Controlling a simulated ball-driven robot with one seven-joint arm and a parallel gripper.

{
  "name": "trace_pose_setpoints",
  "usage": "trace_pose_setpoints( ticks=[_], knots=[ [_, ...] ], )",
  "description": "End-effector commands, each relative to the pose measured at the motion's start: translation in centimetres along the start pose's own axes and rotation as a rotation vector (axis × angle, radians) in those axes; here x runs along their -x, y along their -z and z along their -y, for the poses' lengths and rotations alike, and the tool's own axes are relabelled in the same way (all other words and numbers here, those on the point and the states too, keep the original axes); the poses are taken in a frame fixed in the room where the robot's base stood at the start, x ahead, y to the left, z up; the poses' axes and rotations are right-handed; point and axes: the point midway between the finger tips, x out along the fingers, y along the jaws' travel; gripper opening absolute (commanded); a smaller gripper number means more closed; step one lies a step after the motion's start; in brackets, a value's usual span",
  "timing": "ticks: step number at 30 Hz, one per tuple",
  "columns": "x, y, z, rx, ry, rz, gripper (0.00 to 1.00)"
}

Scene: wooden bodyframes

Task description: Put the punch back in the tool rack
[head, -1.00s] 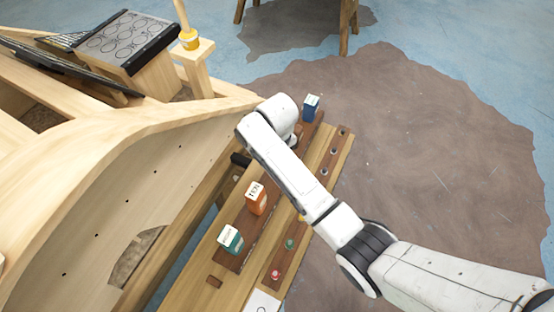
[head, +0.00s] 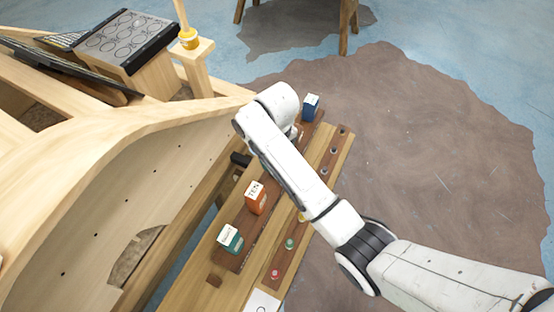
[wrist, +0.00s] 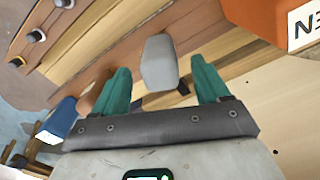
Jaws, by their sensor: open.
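My gripper (wrist: 162,78) is open in the wrist view, with its two teal fingers apart. A grey, rounded piece (wrist: 160,60) shows between and just beyond the fingertips; I cannot tell whether it is the punch or whether the fingers touch it. A wooden bench (head: 210,270) carries a brown rack strip with an orange labelled block (head: 256,199), a teal labelled block (head: 230,240) and a blue block (head: 311,107). In the head view my arm hides most of the gripper and the middle of the rack. The orange block (wrist: 268,14) and blue block (wrist: 62,118) flank my gripper.
A second brown strip holds small coloured knobs, including a green one (head: 289,244) and a red one (head: 276,274). Dark knobs (wrist: 38,34) also show in the wrist view. A large curved wooden frame (head: 130,170) stands close on the left. The floor to the right is clear.

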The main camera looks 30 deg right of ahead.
Motion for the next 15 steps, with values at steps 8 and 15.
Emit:
trace_pose_setpoints(
  ticks=[8,15],
  knots=[
    [6.8,0.1,0.0,0.000,0.000,-0.005,0.75],
    [8.6,0.2,-0.2,-0.003,-0.002,-0.006,0.75]
  ],
)
